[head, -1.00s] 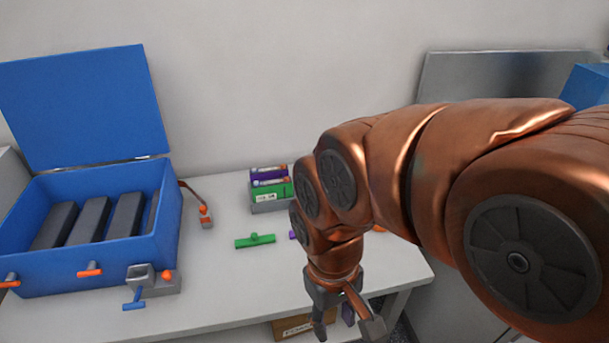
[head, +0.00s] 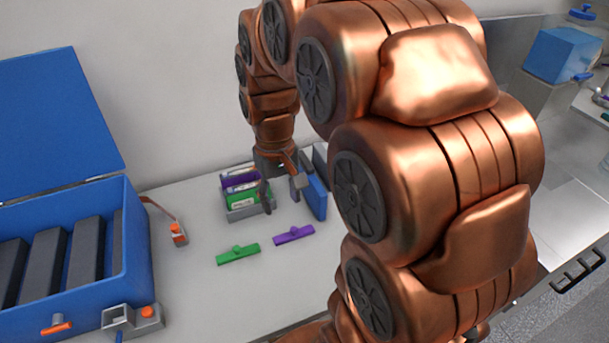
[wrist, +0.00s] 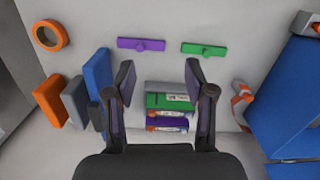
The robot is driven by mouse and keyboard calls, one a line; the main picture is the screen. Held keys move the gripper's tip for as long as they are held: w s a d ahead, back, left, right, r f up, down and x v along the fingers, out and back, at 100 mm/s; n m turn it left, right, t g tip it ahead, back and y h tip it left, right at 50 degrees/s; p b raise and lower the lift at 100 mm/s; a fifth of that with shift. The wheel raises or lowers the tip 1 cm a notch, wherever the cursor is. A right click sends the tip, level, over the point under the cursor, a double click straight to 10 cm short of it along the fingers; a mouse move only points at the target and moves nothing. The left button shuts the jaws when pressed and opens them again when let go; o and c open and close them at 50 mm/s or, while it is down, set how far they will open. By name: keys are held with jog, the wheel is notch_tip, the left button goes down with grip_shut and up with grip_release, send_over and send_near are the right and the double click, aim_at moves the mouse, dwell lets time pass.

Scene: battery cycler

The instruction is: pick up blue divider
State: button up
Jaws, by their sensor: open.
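The blue divider, seen as an upright blue panel (head: 316,197), stands on the white table just right of my gripper in the head view. In the wrist view the blue panel (wrist: 97,72) is to the left of my left finger, beside a grey block (wrist: 74,102) and an orange block (wrist: 50,101). My gripper (head: 281,190) points down over the table with its fingers apart. In the wrist view my open gripper (wrist: 160,78) has nothing held between its fingers. My arm hides the panel's surroundings on the right in the head view.
A grey holder with purple and green packs (head: 241,195) stands left of my gripper. A purple bar (head: 294,235) and a green bar (head: 238,254) lie in front. An open blue box (head: 134,235) with dark slabs is at left. An orange ring (wrist: 50,35) shows in the wrist view.

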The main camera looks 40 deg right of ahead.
aim_at(305, 158)
jog(key=shift+m+t, duration=0.5)
jog(key=shift+m, duration=0.2)
jog(key=w+d+f, duration=0.1)
jog(key=w+d, duration=0.3)
jog(key=d, duration=0.1)
jog(key=w+d+f+p, duration=0.1)
jog(key=w+d+f, duration=0.1)
jog(key=w+d, duration=0.3)
jog(key=w+d+f, duration=0.2)
jog(key=w+d, duration=0.3)
jog(key=d, duration=0.2)
jog(key=shift+w, duration=0.15)
jog(key=shift+d+f+p, duration=0.1)
jog(key=shift+f+p, duration=0.4)
jog(key=shift+f, duration=0.4)
jog(key=shift+f+p, duration=0.6)
jog(key=shift+f, duration=0.5)
jog(key=shift+f+p, duration=0.7)
jog(key=shift+f, duration=1.15)
jog(key=shift+c, duration=0.4)
grip_shut()
